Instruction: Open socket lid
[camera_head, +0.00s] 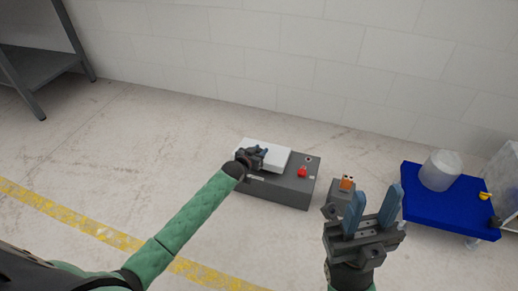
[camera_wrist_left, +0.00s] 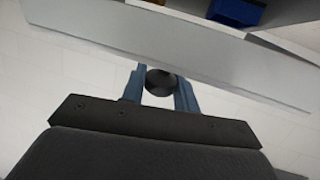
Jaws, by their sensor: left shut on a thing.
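A grey box (camera_head: 285,196) stands on the floor near the wall, with a white lid (camera_head: 274,151) on its top left part. My left gripper (camera_head: 262,153) is at the lid's front left edge. In the left wrist view its blue fingers (camera_wrist_left: 160,88) are shut on a dark round knob (camera_wrist_left: 161,82), just in front of the white lid (camera_wrist_left: 165,45). The lid's angle is hard to tell, and the socket is not visible. My right gripper (camera_head: 373,211) is open and empty, right of the box.
A red button (camera_head: 302,172) is on the box's right part. A small grey box with an orange top (camera_head: 346,183) stands to its right. A blue cart (camera_head: 424,208) at right carries a translucent container (camera_head: 440,170) and a yellow item (camera_head: 485,196).

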